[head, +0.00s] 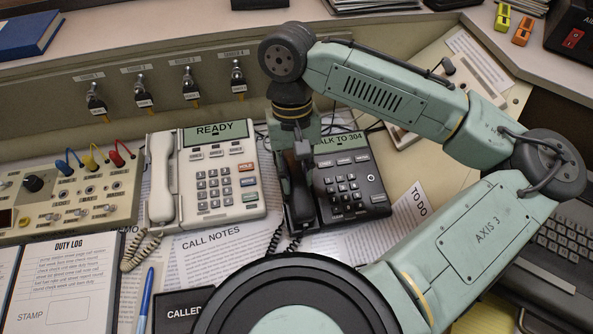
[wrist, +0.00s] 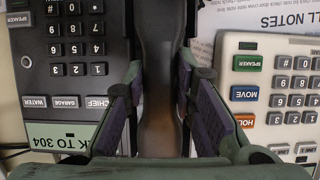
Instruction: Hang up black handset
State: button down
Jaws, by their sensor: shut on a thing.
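The black handset (head: 301,200) lies lengthwise along the left side of the black phone (head: 352,186), whose green screen reads "TALK TO 304". My gripper (head: 298,160) comes down from above and is shut on the middle of the handset. In the wrist view the handset (wrist: 158,100) runs between the two fingers, with the black phone (wrist: 75,50) on the left. The gripper and handset hide the cradle, so I cannot tell whether the handset rests in it or is just above. Its coiled cord (head: 276,240) hangs from the lower end.
A white phone (head: 207,180) with its handset in place and screen "READY" stands close on the left. Papers (head: 225,258) lie in front. A switch panel (head: 65,195) is further left, and a keyboard (head: 560,240) is at right. Hooks with keys (head: 190,85) line the back panel.

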jog(key=shift+f, duration=0.3)
jog(key=c, duration=1.2)
grip_release()
jog(key=shift+c, duration=0.2)
jog(key=o, duration=0.5)
jog(key=shift+r, duration=0.1)
jog(key=r+p, duration=0.4)
jog(key=shift+s+r+p, duration=0.25)
jog(key=shift+s+p, duration=0.05)
jog(key=shift+p, duration=0.1)
jog(key=shift+s+d+r, duration=0.1)
jog(key=shift+s+r, duration=0.1)
jog(key=shift+r, duration=0.95)
